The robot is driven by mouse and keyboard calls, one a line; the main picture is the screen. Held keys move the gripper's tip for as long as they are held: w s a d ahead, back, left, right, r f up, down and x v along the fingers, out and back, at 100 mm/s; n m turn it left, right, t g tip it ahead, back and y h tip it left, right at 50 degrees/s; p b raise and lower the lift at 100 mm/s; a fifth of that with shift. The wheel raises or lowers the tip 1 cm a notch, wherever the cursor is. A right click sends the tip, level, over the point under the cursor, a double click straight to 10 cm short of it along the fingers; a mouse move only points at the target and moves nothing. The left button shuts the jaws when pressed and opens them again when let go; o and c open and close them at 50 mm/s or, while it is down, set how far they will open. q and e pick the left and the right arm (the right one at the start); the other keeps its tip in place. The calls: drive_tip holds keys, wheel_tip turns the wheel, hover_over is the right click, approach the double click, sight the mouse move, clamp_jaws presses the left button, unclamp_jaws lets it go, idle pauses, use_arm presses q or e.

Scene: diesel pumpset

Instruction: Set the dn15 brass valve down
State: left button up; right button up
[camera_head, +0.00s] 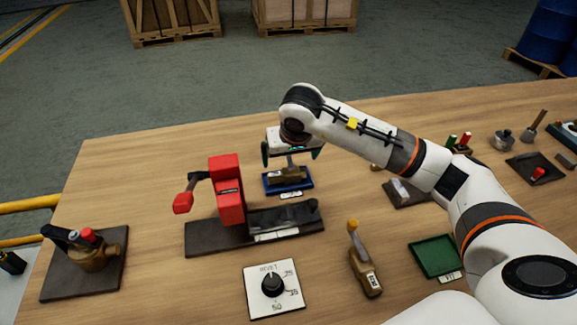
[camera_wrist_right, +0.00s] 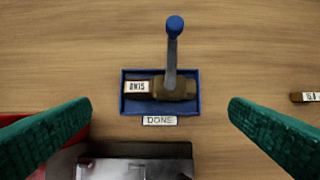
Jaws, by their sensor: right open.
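The DN15 brass valve (camera_wrist_right: 178,90) lies in a small blue tray (camera_wrist_right: 129,104), with its blue-tipped lever (camera_wrist_right: 172,52) sticking up. In the head view the valve (camera_head: 285,176) and the blue tray (camera_head: 272,190) are behind the red device. My right gripper (camera_wrist_right: 160,128) is open, its two green fingers wide apart on either side and clear of the valve. In the head view my right gripper (camera_head: 291,153) is above the tray and partly hides the valve. My left gripper is out of view.
A red device (camera_head: 228,188) on a dark base stands just in front of the tray. Another brass valve (camera_head: 365,270) with a yellow-tipped lever lies at the front, left of a green tray (camera_head: 436,256). A dial panel (camera_head: 273,289) is nearby.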

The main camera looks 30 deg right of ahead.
drive_tip(key=v, duration=0.3)
drive_tip(key=shift+s+r, duration=0.2)
drive_tip(key=shift+r, duration=0.15)
